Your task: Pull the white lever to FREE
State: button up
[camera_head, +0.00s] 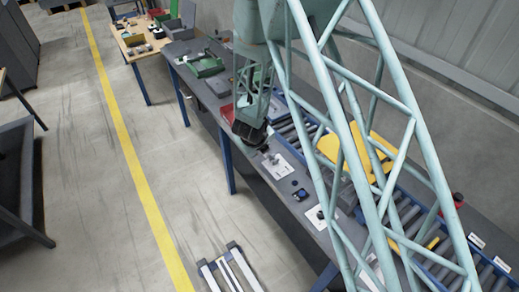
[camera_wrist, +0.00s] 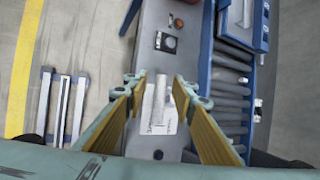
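The white lever (camera_wrist: 161,88) stands out from a white plate (camera_wrist: 171,126) on the grey bench, in the middle of the wrist view. Small dark lettering shows near the plate's lower corners, too small to read. My gripper (camera_wrist: 160,82) is open, with one finger on each side of the lever in the picture. A gap shows between the lever and each finger, and I cannot tell how far the fingertips are above the plate. In the head view my gripper (camera_head: 252,136) is low over the bench, and the lever cannot be made out there.
A dark box with a round button (camera_wrist: 167,42) sits on the bench beyond the lever. A roller conveyor (camera_wrist: 231,88) with a blue frame runs along the right. A yellow part (camera_head: 355,152) lies on it. A green tray (camera_head: 206,66) stands farther along the bench.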

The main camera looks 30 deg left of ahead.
jog(key=v, duration=1.1)
dwell(0.3)
jog(key=shift+s, duration=0.1)
dwell(0.3)
jog(key=shift+r, duration=0.1)
